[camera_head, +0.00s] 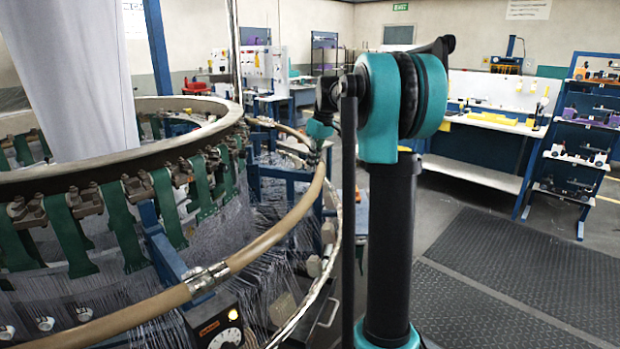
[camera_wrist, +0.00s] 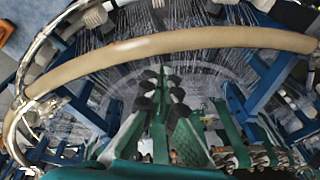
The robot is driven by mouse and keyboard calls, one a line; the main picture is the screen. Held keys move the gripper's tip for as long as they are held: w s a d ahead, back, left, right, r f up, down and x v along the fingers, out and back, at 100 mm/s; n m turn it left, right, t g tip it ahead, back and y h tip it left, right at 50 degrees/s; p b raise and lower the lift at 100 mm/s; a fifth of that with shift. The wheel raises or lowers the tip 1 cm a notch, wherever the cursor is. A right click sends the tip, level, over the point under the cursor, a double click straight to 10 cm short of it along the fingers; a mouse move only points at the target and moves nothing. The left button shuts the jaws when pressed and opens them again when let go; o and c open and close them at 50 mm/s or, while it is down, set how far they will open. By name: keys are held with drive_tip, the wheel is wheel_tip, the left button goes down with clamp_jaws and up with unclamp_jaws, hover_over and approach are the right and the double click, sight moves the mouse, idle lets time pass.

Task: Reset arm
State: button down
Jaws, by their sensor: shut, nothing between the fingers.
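In the wrist view my gripper (camera_wrist: 162,82) shows as dark finger parts at the middle of the picture. It is shut with nothing in it. It points towards the circular loom's threads, and the loom's beige ring tube (camera_wrist: 190,41) crosses beyond its tips. In the head view my teal and black arm stands at the centre, right of the circular loom (camera_head: 270,244), with its upper end bent towards the loom. The gripper's fingers cannot be made out there.
The loom's green straps (camera_head: 119,225) hang from its inner ring, with fine threads below. A white fabric column (camera_head: 75,85) rises inside it. Dark floor mats (camera_head: 530,270) lie clear at the right. A workbench (camera_head: 480,170) and a blue rack (camera_head: 575,150) stand behind.

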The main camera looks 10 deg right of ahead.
drive_tip(key=s+f+m+t, duration=0.1)
drive_tip(key=s+f+m, duration=0.1)
drive_tip(key=s+f, duration=0.6)
drive_tip(key=s+f+m+t+h, duration=0.1)
drive_tip(key=s+f+m, duration=0.1)
drive_tip(key=s+f, duration=0.7)
drive_tip(key=s+f+m+t+h, duration=0.1)
drive_tip(key=s+f+m, duration=0.2)
drive_tip(key=s+f, duration=0.5)
drive_tip(key=s+a, duration=0.1)
drive_tip(key=s, duration=0.8)
drive_tip(key=shift+f, duration=0.15)
